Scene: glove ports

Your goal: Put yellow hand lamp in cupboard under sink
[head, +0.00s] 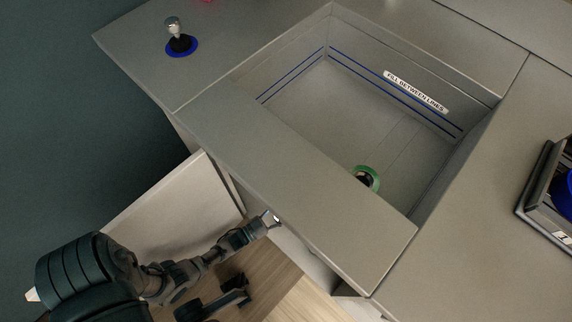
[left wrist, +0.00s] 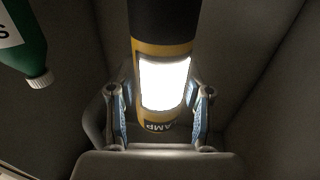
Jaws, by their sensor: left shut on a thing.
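The yellow hand lamp (left wrist: 150,50), with a black upper part and a lit white panel, stands between the fingers of my left gripper (left wrist: 160,112) in the left wrist view. The gripper is shut on it, and part of the word LAMP shows low on its yellow body. In the head view my left arm reaches to the front of the sink unit, and its end goes out of sight under the counter edge. The cupboard door (head: 175,205) stands open at the left. Grey walls (left wrist: 255,45) surround the lamp in the left wrist view. My right gripper is not seen.
A green bottle (left wrist: 22,45) with a white cap is at the upper left of the left wrist view, apart from the lamp. The sink basin (head: 310,95) holds a green ring-shaped thing (head: 367,177). A dark tray (head: 535,205) is at the right.

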